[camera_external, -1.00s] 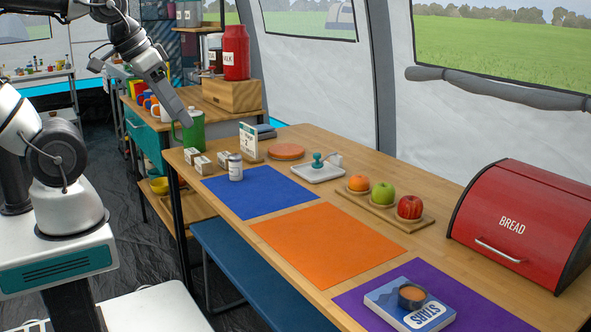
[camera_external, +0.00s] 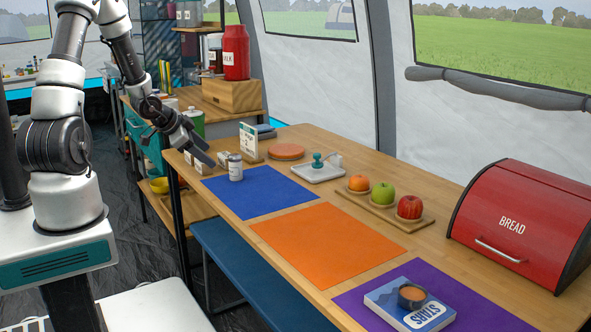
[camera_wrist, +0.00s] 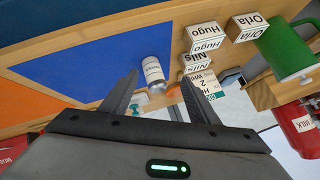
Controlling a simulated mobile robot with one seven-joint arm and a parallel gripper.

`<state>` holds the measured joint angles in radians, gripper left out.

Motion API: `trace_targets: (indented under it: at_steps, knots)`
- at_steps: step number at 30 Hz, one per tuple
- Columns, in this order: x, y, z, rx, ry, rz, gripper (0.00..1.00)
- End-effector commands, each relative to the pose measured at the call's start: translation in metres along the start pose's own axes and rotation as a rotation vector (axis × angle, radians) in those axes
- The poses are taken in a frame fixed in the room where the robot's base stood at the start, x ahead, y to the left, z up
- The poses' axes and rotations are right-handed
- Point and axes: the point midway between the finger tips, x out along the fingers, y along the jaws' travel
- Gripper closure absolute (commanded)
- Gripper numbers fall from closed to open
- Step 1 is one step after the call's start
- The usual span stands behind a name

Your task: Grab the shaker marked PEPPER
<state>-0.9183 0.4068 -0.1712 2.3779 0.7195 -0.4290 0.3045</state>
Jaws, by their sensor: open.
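A small white shaker (camera_external: 235,168) with a grey top stands at the far left corner of the blue mat (camera_external: 262,196) on the wooden table. The wrist view also shows the shaker (camera_wrist: 153,70), with dark lettering too small to read for sure. My gripper (camera_external: 207,160) is just left of the shaker in the outside view, pointing down and right. In the wrist view my gripper (camera_wrist: 160,82) is open and empty, and the shaker appears between its fingertips, beyond them and apart from them.
Name blocks (camera_wrist: 205,37) stand close to the shaker, beside a green jug (camera_wrist: 290,45). A sign card (camera_external: 249,140) and a white tray (camera_external: 318,173) are behind it. The orange mat (camera_external: 325,245) is bare.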

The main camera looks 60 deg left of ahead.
Motion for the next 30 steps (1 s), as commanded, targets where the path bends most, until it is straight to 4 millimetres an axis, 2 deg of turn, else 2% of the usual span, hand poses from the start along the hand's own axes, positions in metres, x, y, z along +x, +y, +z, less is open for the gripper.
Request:
trace_targets:
  at_steps: [1,3,6,13,15,19,23,26,30]
  knots:
    - [0.014,0.004,0.023,-0.028,0.04,0.024,0.45]
    - [0.027,0.01,0.042,-0.055,0.126,0.043,0.45]
    - [0.036,0.019,0.059,-0.11,0.261,0.052,0.45]
    - [0.03,0.034,0.08,-0.271,0.549,-0.004,0.45]
    - [0.029,0.049,0.087,-0.332,0.631,-0.019,0.45]
    - [0.016,0.061,0.088,-0.427,0.753,-0.056,0.45]
    - [0.009,0.062,0.086,-0.472,0.815,-0.082,0.45]
    - [0.014,0.06,0.078,-0.476,0.825,-0.085,0.45]
    - [0.034,0.052,0.059,-0.473,0.824,-0.084,0.45]
